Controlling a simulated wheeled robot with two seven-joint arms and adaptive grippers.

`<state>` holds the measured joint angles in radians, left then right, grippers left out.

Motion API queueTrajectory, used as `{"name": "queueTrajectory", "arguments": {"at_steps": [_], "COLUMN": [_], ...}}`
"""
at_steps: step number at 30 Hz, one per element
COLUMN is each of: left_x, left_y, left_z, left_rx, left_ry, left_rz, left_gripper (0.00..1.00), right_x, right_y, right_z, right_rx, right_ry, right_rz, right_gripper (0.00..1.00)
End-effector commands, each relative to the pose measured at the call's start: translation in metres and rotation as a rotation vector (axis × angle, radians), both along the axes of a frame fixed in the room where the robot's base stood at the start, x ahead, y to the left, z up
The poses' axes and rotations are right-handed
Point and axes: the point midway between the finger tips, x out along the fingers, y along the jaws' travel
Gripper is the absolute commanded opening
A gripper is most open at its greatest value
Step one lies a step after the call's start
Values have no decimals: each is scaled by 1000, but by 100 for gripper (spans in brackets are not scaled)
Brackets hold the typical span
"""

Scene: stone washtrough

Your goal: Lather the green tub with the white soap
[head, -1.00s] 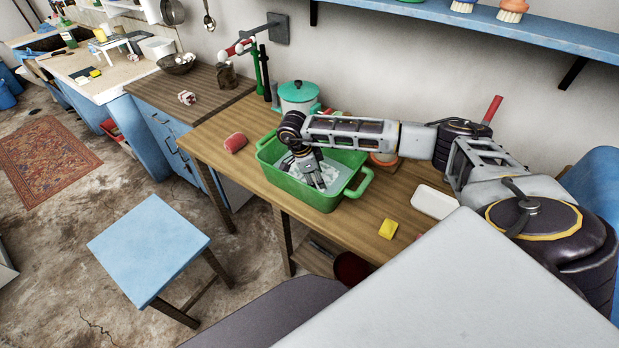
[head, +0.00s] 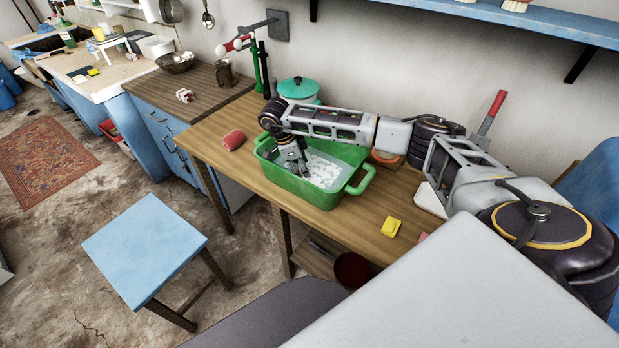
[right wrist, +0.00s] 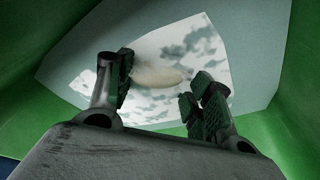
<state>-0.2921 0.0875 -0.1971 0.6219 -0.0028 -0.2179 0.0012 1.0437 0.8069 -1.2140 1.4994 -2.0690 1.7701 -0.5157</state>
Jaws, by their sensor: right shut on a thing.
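The green tub (head: 318,194) stands on the wooden table, with greyish water and white foam patches (head: 325,171) inside. My right gripper (head: 297,168) reaches down into the left part of the tub, its fingers at the foamy water. In the right wrist view, my right gripper (right wrist: 166,82) is shut on the white soap (right wrist: 160,77), a pale oval between the fingertips at the water's surface. The soap is hidden in the head view. The tub's green walls (right wrist: 268,60) surround the fingers in the right wrist view. My left gripper is out of view.
On the table (head: 230,117) are a pink-red block (head: 233,140) left of the tub, a yellow block (head: 390,227) to its right, and a lidded pot (head: 298,91) behind. A white tray (head: 430,201) lies beside my right arm. A blue stool (head: 145,245) stands in front.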

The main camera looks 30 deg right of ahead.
Motion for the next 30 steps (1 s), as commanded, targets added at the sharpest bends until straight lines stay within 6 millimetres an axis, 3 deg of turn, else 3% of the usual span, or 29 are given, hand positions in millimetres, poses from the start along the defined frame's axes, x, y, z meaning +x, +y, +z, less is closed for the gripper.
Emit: {"name": "queueTrajectory", "arguments": {"at_steps": [6,14,30], "left_x": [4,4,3], "left_y": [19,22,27], "left_z": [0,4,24], "left_rx": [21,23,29], "left_ry": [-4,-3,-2], "left_rz": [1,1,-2], "left_gripper": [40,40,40], "right_x": [1,-4,-45], "right_y": [0,-3,-19], "right_z": [0,1,2], "right_rx": [0,-1,0], "right_ry": [0,1,0], "right_rz": [0,-1,-1], "right_gripper": [23,23,23]}}
